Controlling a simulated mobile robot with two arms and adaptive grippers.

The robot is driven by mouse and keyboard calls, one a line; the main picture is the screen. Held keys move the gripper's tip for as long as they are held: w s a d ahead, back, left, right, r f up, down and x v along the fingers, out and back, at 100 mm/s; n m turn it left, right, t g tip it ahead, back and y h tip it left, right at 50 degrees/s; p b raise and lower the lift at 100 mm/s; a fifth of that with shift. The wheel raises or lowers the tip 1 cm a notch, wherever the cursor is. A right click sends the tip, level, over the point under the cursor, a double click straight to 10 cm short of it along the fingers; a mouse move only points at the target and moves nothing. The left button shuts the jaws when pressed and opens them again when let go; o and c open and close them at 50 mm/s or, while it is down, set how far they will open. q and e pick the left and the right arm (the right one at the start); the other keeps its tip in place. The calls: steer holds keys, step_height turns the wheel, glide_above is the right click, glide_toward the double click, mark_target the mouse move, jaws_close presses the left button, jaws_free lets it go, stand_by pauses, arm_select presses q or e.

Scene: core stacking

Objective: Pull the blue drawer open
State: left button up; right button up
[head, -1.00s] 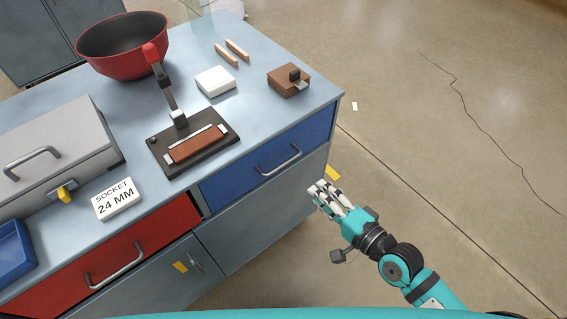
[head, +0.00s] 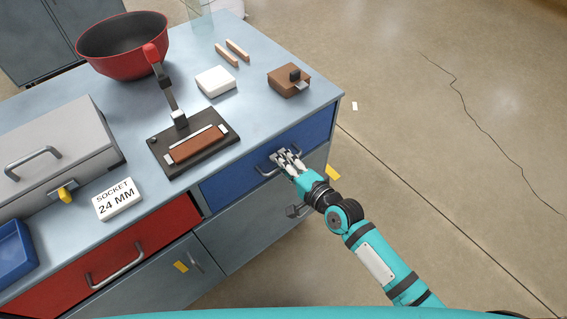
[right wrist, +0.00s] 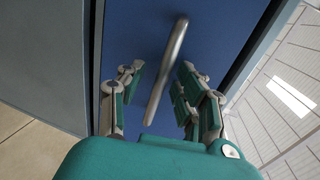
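The blue drawer (head: 236,178) is in the upper right of the cabinet front in the head view and looks shut. Its grey bar handle (head: 264,172) is partly hidden behind my right gripper (head: 284,158). In the right wrist view the handle (right wrist: 168,65) runs between the spread fingers of the right gripper (right wrist: 158,88), against the blue drawer front (right wrist: 215,35). The right gripper is open, with a gap to the handle on both sides. My left gripper is in neither view.
A red drawer (head: 125,257) with its own handle is left of the blue one. On the worktop (head: 250,110) are a red bowl (head: 122,47), a clamp fixture (head: 195,147), a brown block (head: 288,82) and a grey toolbox (head: 58,150).

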jaws_close()
stand_by(0.3)
stand_by(0.3)
